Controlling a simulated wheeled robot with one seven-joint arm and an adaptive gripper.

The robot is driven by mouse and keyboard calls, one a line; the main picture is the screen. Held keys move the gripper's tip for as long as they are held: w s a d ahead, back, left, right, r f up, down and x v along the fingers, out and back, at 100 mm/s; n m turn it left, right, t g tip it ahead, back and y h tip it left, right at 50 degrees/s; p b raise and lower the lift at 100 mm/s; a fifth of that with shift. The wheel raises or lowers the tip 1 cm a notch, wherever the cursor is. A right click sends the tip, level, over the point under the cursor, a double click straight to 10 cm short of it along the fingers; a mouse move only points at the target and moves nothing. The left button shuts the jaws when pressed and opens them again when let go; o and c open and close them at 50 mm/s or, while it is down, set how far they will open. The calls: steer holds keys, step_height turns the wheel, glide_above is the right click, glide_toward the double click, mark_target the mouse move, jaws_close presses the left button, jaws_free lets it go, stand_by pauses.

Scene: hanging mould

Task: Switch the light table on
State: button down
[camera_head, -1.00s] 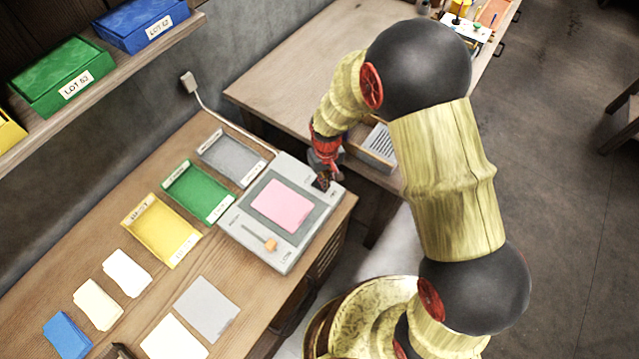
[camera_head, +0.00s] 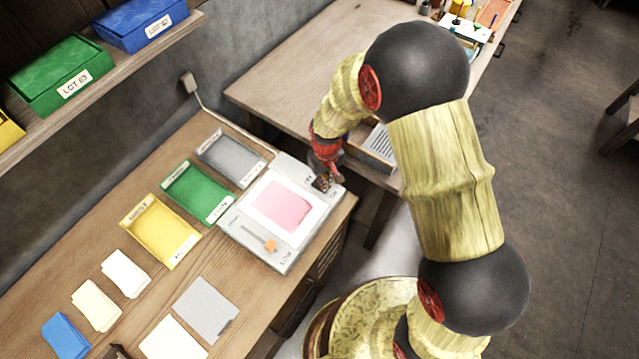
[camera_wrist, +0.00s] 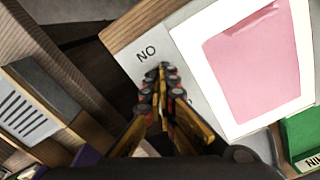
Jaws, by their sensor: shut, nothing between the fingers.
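The light table (camera_head: 277,254) is a pale grey box at the right end of the workbench. Its square panel (camera_head: 311,222) glows white around a pink sheet (camera_head: 284,206). An orange-knobbed slider (camera_head: 270,246) sits on its near side. My gripper (camera_head: 322,184) is at the table's far right corner, fingers shut and empty. In the wrist view the closed fingertips (camera_wrist: 162,68) are over the grey top beside lettering that reads as "NO", or "ON" upside down. The switch itself is hidden by the fingers, and I cannot tell whether they touch it.
Grey (camera_head: 232,160), green (camera_head: 197,192) and yellow (camera_head: 160,230) trays stand left of the light table. Several cards and sheets lie on the bench front. A wooden box with a slatted face (camera_head: 379,145) is just behind my gripper. Lidded boxes stand on the wall shelf.

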steer(key=shift+r+p, duration=2.2)
steer(key=shift+r, duration=1.3)
steer(key=s+d+r+m+t+b, duration=0.2)
steer(key=s+d+r+b, duration=0.2)
steer(key=s+d+r, duration=0.3)
steer(key=s+d+r+m+t+b, duration=0.2)
steer(key=s+d+r+b, duration=0.3)
steer(key=s+r, duration=0.8)
step_height(320, 180, up, 5)
steer(key=shift+d+t+b, duration=0.3)
steer(key=shift+d+t, duration=0.5)
steer(key=shift+d, duration=0.35)
